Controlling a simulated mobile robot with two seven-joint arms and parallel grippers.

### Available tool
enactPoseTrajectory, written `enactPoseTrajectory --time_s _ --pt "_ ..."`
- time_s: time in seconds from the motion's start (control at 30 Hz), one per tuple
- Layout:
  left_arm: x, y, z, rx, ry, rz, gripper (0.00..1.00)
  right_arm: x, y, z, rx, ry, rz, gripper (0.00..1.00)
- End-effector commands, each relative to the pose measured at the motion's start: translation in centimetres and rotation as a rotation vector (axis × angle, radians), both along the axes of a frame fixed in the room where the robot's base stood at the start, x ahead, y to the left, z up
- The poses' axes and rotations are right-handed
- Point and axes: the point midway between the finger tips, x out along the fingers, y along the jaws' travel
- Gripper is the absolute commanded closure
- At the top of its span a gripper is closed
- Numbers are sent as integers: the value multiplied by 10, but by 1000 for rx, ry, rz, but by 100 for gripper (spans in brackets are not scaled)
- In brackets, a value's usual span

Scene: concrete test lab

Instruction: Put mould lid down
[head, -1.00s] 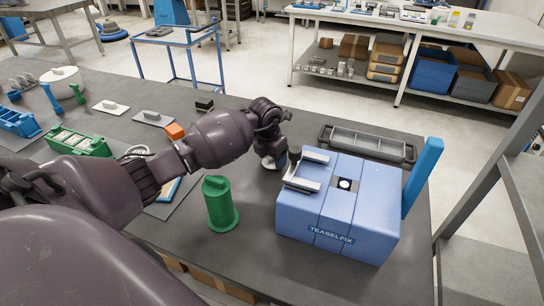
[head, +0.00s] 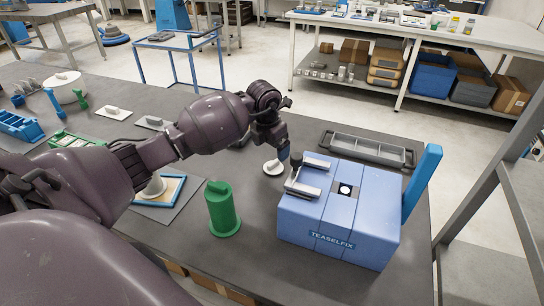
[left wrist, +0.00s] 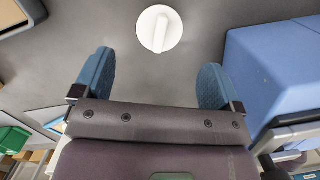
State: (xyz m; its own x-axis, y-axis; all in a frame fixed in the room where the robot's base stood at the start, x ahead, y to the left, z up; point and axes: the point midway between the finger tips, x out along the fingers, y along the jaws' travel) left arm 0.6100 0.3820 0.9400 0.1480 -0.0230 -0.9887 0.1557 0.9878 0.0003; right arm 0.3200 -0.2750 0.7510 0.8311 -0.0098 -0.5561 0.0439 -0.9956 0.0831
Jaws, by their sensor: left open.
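The mould lid, a white round disc with a raised bar handle (head: 273,167), lies flat on the grey bench, left of the blue TEASELFIX box (head: 375,225). In the left wrist view the lid (left wrist: 160,28) shows whole, ahead of the fingertips and apart from them. My left gripper (head: 283,154) hangs over the bench between the lid and the box. In the left wrist view its two blue fingers (left wrist: 154,75) stand wide apart with nothing between them. My right gripper does not show.
A green cylinder (head: 222,209) stands nearer on the bench. A framed tray (head: 171,196) with a white handled piece lies left of it. A metal bracket (head: 304,188) sits on the box. A grey tray (head: 370,148) lies behind the box.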

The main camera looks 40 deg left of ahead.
Motion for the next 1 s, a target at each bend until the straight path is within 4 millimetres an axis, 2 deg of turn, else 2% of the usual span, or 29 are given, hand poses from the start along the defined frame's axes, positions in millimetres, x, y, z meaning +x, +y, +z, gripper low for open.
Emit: enactPoseTrajectory --time_s 0.03,0.1,0.33,0.73,1.0 --pt "-1 1 12 4 -4 -2 9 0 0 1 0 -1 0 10" --pt "-3 1 23 2 -1 -1 9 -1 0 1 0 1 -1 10" --pt "-7 1 47 1 0 0 9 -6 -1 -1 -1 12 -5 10" --pt "-8 1 52 0 1 0 9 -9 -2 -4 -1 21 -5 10" --pt "-8 1 52 0 1 0 9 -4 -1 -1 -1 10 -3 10"
